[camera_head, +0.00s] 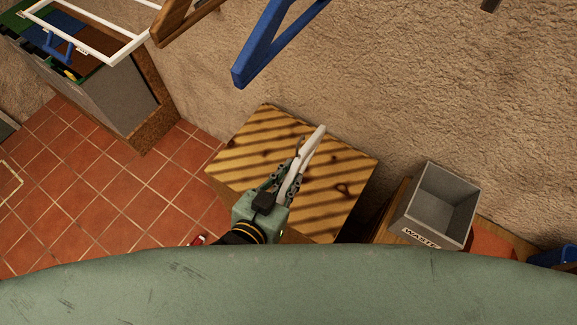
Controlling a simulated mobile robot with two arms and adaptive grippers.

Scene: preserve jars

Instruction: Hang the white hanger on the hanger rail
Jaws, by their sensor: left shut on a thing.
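My left gripper (291,178) is in the middle of the view, above a striped wooden block or cabinet top. It is shut on a white piece, seen nearly edge-on, that looks like the white hanger (312,149). The piece points up and right from the fingers, and the fingers hide part of it. A blue hanger (262,52) and a brown wooden hanger (178,18) show at the top, cut off by the frame edge. Another white frame-like piece (122,50) shows at the top left. I cannot make out the hanger rail. My right gripper is not in view.
The striped wooden top (240,150) stands against a rough beige wall (430,90). A grey waste bin (432,207) is at the right. A grey-sided cabinet (112,98) stands at the upper left. Red floor tiles (85,195) are clear at the left.

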